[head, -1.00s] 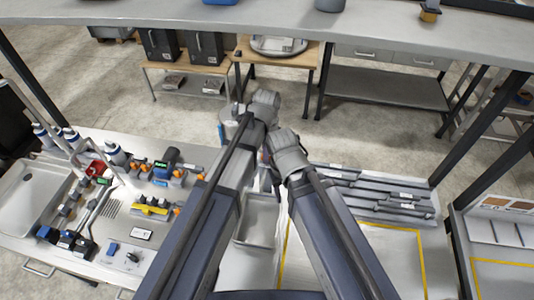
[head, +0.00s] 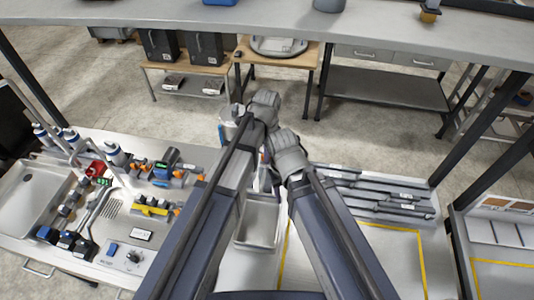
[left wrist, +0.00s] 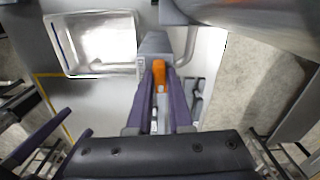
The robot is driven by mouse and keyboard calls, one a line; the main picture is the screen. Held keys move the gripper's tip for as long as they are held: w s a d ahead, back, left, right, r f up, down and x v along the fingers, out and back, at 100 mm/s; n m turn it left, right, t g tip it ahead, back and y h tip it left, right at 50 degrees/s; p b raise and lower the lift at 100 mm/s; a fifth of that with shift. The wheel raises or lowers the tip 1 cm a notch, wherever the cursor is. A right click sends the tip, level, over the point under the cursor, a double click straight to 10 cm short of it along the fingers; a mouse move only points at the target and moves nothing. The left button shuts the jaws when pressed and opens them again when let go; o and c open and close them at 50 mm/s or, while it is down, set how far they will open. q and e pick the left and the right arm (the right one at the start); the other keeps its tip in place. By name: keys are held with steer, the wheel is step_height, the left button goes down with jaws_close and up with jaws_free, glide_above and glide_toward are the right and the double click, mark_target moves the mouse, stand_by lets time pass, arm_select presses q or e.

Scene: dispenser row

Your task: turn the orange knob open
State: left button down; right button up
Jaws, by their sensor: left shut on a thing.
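In the left wrist view the orange knob (left wrist: 159,72) sits in front of a grey dispenser body (left wrist: 155,43) with a small pale label. My left gripper (left wrist: 159,80) has its two dark purple fingers on either side of the knob and is shut on it. The knob's long side runs up and down in that picture; its lower part is partly hidden between the fingers. In the head view my two arms cover this spot, so the knob is hidden there.
A steel tray (left wrist: 94,72) lies left of the dispenser in the left wrist view. In the head view, bottles, tools and a sink (head: 24,202) crowd the bench on the left. Grey rails (head: 375,190) and a yellow-outlined mat (head: 365,262) lie right.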

arm_select(q)
steer(key=n, duration=1.3)
steer(key=shift+n, duration=2.1)
steer(key=c, duration=0.8)
jaws_free()
